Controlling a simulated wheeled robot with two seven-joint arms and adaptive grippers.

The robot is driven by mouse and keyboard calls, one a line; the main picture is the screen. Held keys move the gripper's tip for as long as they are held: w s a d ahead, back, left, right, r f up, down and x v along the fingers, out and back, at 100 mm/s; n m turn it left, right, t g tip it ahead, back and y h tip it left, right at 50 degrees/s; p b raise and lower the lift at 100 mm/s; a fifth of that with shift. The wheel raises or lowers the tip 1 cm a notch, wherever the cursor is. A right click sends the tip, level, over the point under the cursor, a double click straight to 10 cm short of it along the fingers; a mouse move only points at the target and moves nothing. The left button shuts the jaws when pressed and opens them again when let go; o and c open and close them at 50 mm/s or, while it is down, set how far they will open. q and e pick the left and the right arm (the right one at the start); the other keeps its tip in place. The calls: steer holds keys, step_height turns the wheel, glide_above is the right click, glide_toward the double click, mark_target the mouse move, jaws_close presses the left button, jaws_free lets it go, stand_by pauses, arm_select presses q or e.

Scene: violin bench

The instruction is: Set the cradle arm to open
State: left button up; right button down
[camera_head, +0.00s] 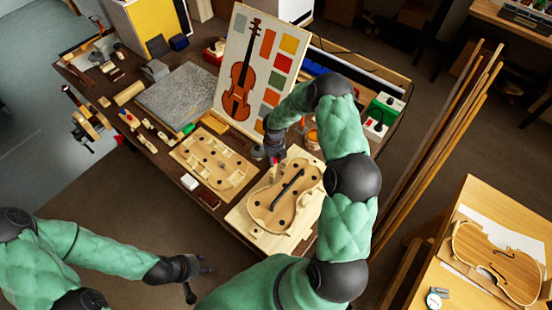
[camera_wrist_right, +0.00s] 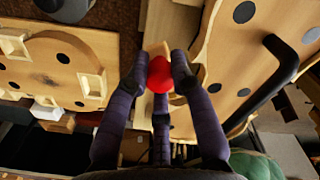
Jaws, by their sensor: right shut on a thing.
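The wooden cradle (camera_head: 240,217) lies at the bench's front right edge with a violin-shaped body (camera_head: 268,213) on it. A black bar (camera_head: 287,188) lies slantwise over the body; it also shows in the right wrist view (camera_wrist_right: 262,88). My right gripper (camera_head: 273,157) is at the cradle's far left corner. In the right wrist view its fingers are closed around a red ball knob (camera_wrist_right: 160,76), beside a pale wooden piece (camera_wrist_right: 152,50). How the knob joins the cradle is hidden. My left gripper (camera_head: 200,282) hangs empty over the floor, fingers apart, away from the bench.
A wooden mould board (camera_head: 205,165) lies left of the cradle. A panel with a violin picture (camera_head: 240,90) stands behind, and a grey slab (camera_head: 178,98) lies at the left. Tall wooden strips (camera_head: 440,140) and a second table (camera_head: 490,200) stand right.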

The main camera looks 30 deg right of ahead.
stand_by(0.4)
steer(key=c, duration=1.1)
jaws_free()
steer(key=shift+w+a, duration=0.1)
steer(key=shift+o, duration=0.2)
step_height(320, 180, up, 12)
steer(key=shift+f, duration=0.15)
